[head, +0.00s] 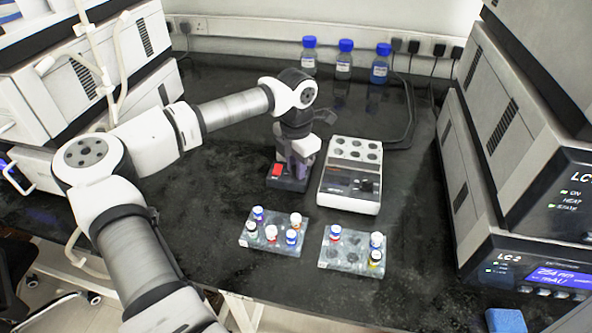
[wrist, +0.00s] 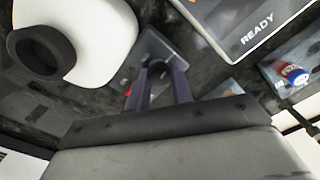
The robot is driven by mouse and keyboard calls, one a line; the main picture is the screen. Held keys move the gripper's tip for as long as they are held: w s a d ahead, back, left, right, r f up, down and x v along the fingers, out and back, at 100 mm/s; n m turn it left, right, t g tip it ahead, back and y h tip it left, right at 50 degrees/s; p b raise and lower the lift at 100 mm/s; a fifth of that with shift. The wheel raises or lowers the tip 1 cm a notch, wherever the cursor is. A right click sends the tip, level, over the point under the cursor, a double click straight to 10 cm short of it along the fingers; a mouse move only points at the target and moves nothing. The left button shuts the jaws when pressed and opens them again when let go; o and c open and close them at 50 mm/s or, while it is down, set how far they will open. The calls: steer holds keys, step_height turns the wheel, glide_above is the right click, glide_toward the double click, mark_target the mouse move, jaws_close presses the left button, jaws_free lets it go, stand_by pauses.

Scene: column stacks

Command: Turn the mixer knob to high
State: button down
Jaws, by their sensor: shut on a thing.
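The mixer, seemingly the small dark unit with a red patch (head: 277,170), stands on the bench left of a white block unit. My gripper (head: 297,168) points down over it and hides its top. In the wrist view, the purple fingers of my gripper (wrist: 158,72) are shut on a small dark round part, seemingly the mixer knob (wrist: 156,68). The mixer's grey body (wrist: 152,45) shows beyond the fingers, with a red spot at the left. The knob is mostly hidden, and I cannot read its setting.
The white block unit (head: 347,201), marked READY in the wrist view, stands close on the right. Two vial racks (head: 262,246) (head: 333,268) stand in front. Blue-capped bottles (head: 344,62) stand at the back. Large instruments (head: 500,150) line the right; bench between is partly clear.

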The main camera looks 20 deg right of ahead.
steer(key=shift+m+b, duration=0.3)
steer(key=shift+m, duration=0.6)
steer(key=c, duration=1.2)
jaws_free()
steer(key=shift+c, duration=0.2)
step_height(320, 180, up, 14)
steer(key=b, duration=0.1)
